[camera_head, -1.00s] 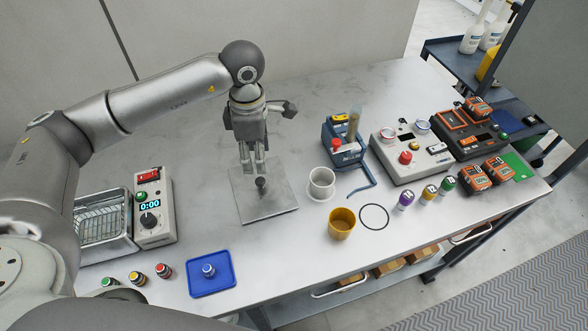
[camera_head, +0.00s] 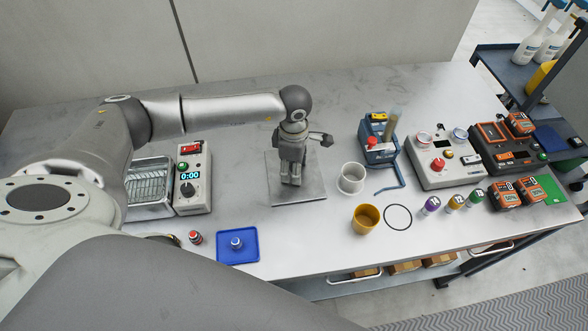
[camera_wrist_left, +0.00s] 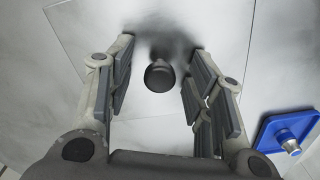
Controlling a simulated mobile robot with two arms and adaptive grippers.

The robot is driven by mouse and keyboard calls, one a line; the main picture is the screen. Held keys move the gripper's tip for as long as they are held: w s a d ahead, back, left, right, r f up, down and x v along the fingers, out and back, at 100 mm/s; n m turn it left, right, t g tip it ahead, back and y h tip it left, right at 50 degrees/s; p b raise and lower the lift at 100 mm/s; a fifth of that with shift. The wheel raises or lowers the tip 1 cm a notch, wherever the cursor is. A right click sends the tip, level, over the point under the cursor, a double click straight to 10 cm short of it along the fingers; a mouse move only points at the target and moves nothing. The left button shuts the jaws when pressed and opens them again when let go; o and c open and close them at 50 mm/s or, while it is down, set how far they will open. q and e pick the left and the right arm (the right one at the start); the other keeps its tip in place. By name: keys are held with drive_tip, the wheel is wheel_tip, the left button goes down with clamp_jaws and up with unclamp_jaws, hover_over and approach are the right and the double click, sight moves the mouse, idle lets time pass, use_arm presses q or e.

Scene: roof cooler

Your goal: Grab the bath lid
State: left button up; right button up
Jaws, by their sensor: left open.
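The bath lid is a flat square metal plate (camera_head: 312,189) lying on the worktop, and it also fills the upper middle of the left wrist view (camera_wrist_left: 222,30). Its dark round knob (camera_wrist_left: 160,76) stands between my left gripper's fingers in the wrist view. My left gripper (camera_head: 290,182) points down over the lid, with its fingers (camera_wrist_left: 160,62) open on either side of the knob, with gaps on both sides. The gripper hides the knob in the head view. The open metal bath (camera_head: 150,180) stands to the left, beside its control box (camera_head: 193,178) reading 0:00. My right gripper is not in view.
A blue tray (camera_head: 250,245) with a small vial is in front of the lid. A white cup (camera_head: 351,178), an amber cup (camera_head: 366,217) and a black ring (camera_head: 398,217) lie to the right. Several devices stand farther right. Worktop behind the lid is clear.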

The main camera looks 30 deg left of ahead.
use_arm(q)
clamp_jaws()
idle(0.3)
